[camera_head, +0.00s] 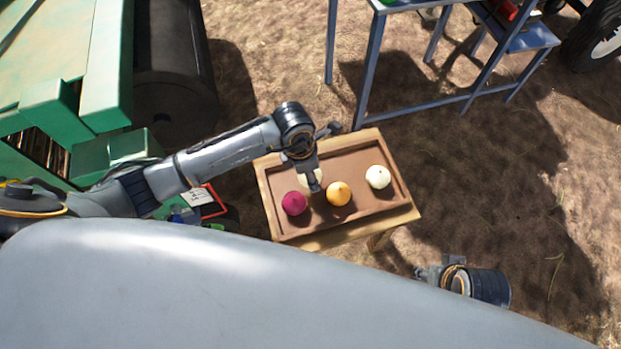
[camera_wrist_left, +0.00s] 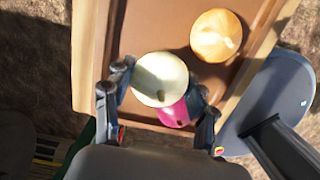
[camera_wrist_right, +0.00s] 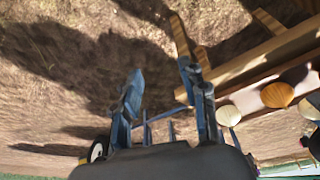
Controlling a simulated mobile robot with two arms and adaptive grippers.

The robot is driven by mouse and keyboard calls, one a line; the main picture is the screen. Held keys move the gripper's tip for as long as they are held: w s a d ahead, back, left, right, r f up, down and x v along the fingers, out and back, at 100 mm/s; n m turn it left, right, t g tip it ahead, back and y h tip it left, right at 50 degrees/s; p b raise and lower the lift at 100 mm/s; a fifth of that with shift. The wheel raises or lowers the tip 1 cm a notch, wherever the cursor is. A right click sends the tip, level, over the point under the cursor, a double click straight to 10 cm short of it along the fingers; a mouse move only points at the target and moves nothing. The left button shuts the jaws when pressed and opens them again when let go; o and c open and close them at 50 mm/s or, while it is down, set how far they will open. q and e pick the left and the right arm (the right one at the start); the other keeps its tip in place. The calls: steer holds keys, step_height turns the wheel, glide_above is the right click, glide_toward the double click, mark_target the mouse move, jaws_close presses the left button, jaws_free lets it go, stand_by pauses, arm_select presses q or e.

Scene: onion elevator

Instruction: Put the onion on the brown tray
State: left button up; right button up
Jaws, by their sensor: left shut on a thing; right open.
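The brown tray (camera_head: 346,164) has a light wooden rim and stands in the middle of the head view. A red onion (camera_head: 294,203), a yellow onion (camera_head: 338,193) and a white onion (camera_head: 378,177) sit in it. My left gripper (camera_head: 314,186) is over the tray's left part, shut on another pale onion (camera_wrist_left: 160,80). In the left wrist view this onion sits between the fingers and partly covers the red onion (camera_wrist_left: 174,113); whether it touches the tray is unclear. My right gripper (camera_wrist_right: 161,75) is open and empty, over bare ground, to the right of the tray.
A blue-grey metal table (camera_head: 370,70) stands behind the tray. A green machine (camera_head: 60,70) with a dark roller (camera_head: 175,65) is at the left. A wheel (camera_head: 597,40) is at the far right. The ground right of the tray is open.

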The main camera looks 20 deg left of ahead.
arm_select(q)
step_height(320, 180, down, 3)
steer(key=shift+d+r+b, duration=0.1)
steer(key=shift+r+b, duration=0.05)
steer(key=shift+b, duration=0.2)
steer(key=shift+f, duration=0.25)
arm_select(e)
steer(key=v, duration=0.3)
steer(key=shift+r, duration=0.2)
arm_select(q)
steer(key=shift+f, duration=0.1)
steer(key=o, duration=1.2)
arm_select(e)
steer(key=shift+r, duration=0.1)
arm_select(q)
steer(key=shift+r, duration=0.25)
steer(key=r+p, duration=0.1)
steer(key=r, duration=0.3)
steer(key=a+r, duration=0.1)
steer(key=r, duration=0.2)
steer(key=s+r+p, duration=0.1)
steer(key=r, duration=0.3)
steer(key=shift+a+r+p, duration=0.3)
steer(key=shift+p, duration=0.05)
arm_select(e)
steer(key=s+x, duration=0.1)
steer(key=x, duration=0.9)
steer(key=shift+s+f, duration=0.25)
steer(key=shift+s, duration=0.05)
steer(key=shift+s, duration=0.1)
